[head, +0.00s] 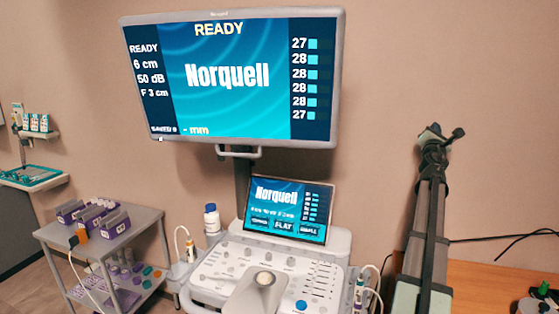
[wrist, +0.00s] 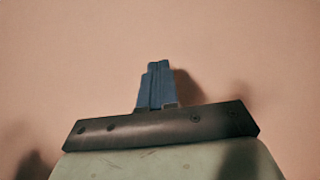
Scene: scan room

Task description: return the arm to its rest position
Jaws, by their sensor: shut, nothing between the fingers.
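My gripper (wrist: 155,84) shows in the wrist view, with its blue fingers closed together and nothing between them. The fingers rise from a dark bar on a pale green hand. Only a plain pinkish wall (wrist: 75,60) shows beyond them, with soft shadows on it. No object touches the fingers. In the head view I cannot make out the fingers clearly. A tall dark upright shape stands at the right of that view, with a pale green part at its foot.
A grey cart (head: 140,222) with purple racks is at left. A wooden surface (head: 490,285) is at lower right.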

